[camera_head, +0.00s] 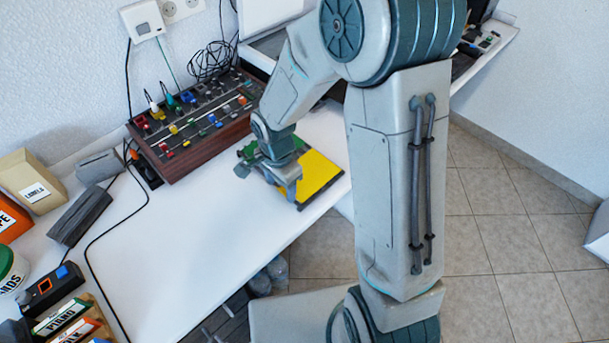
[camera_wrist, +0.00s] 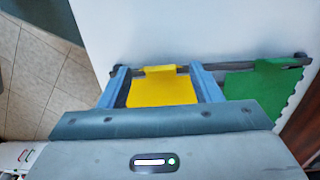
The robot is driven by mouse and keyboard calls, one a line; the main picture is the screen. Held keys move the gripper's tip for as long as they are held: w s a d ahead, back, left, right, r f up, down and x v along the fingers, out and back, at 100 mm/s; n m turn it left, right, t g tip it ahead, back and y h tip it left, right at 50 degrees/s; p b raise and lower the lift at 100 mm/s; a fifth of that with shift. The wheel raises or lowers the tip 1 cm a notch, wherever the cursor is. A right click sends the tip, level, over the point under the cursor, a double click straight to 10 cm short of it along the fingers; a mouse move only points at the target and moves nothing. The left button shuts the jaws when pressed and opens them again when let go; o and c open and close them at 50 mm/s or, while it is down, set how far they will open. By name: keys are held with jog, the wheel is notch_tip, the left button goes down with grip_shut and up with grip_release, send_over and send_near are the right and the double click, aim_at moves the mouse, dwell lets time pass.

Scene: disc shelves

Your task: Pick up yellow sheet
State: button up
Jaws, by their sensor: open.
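The yellow sheet (camera_head: 320,174) lies on the white table near its right edge, partly hidden by my gripper (camera_head: 284,186). In the wrist view the yellow sheet (camera_wrist: 162,92) shows between the two blue fingers of my gripper (camera_wrist: 159,70), with a small tab at its far edge. The fingers are open, one on each side of the sheet. I cannot tell whether they touch it. My gripper body hides the sheet's near part.
A green sheet (camera_wrist: 262,84) lies to the right of the yellow one, along a dark bar (camera_wrist: 235,66). A mixer-like console (camera_head: 195,125) stands behind on the table. Boxes, a cable and small devices are at the left. The table's middle (camera_head: 190,225) is clear.

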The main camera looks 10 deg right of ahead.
jog(key=shift+f, duration=0.5)
jog(key=c, duration=1.1)
jog(key=shift+o, duration=0.2)
jog(key=shift+r, duration=0.15)
